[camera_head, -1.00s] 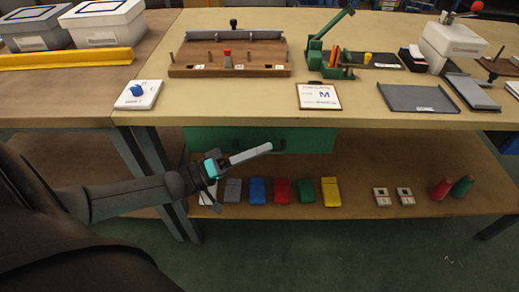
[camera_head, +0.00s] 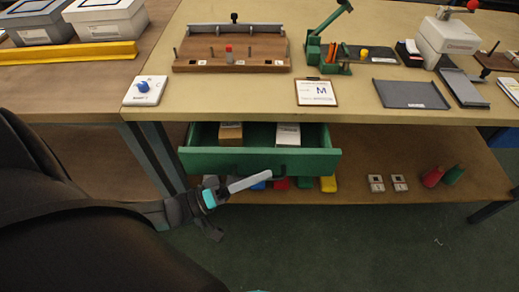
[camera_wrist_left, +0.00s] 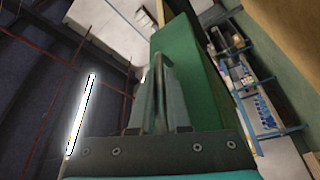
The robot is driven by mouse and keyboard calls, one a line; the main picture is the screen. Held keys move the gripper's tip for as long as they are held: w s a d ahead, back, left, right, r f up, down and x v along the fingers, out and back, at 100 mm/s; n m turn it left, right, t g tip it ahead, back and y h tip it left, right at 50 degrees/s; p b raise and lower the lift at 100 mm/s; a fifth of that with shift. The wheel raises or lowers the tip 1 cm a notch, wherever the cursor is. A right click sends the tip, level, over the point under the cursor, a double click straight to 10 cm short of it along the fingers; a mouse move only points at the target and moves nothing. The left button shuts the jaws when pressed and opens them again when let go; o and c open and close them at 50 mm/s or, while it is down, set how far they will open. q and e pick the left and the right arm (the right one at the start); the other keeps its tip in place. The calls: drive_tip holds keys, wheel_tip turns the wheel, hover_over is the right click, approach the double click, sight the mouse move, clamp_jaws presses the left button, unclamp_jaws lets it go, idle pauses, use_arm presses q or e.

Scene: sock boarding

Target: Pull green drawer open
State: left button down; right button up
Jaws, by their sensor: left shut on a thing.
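The green drawer (camera_head: 200,160) under the table stands pulled out, with its inside showing. A brown box (camera_head: 230,134) and a white box (camera_head: 288,134) lie in it. My left gripper (camera_head: 268,174) is at the middle of the drawer front, shut on the dark drawer handle. In the left wrist view the handle (camera_wrist_left: 159,95) stands between the fingers, and the green drawer front (camera_wrist_left: 190,75) fills the middle. My right gripper is not in view.
The lower shelf (camera_head: 400,160) holds several colored packs, partly hidden under the drawer, and a red and a green spool (camera_head: 432,177). The tabletop (camera_head: 230,100) carries a wooden peg board (camera_head: 250,55), a clipboard (camera_head: 315,92) and grey trays. The floor in front is clear.

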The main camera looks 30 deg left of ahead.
use_arm(q)
drive_tip(key=s+d+p, duration=0.4)
drive_tip(key=s+d, duration=0.3)
drive_tip(key=s, duration=0.5)
drive_tip(key=shift+s+d, duration=0.3)
drive_tip(key=shift+d, duration=0.05)
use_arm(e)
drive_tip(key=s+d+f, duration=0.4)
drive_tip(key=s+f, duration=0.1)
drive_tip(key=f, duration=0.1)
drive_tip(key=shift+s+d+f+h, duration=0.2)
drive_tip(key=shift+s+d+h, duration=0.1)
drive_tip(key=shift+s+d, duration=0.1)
use_arm(q)
drive_tip(key=c, duration=1.2)
unclamp_jaws()
drive_tip(key=shift+o, duration=0.2)
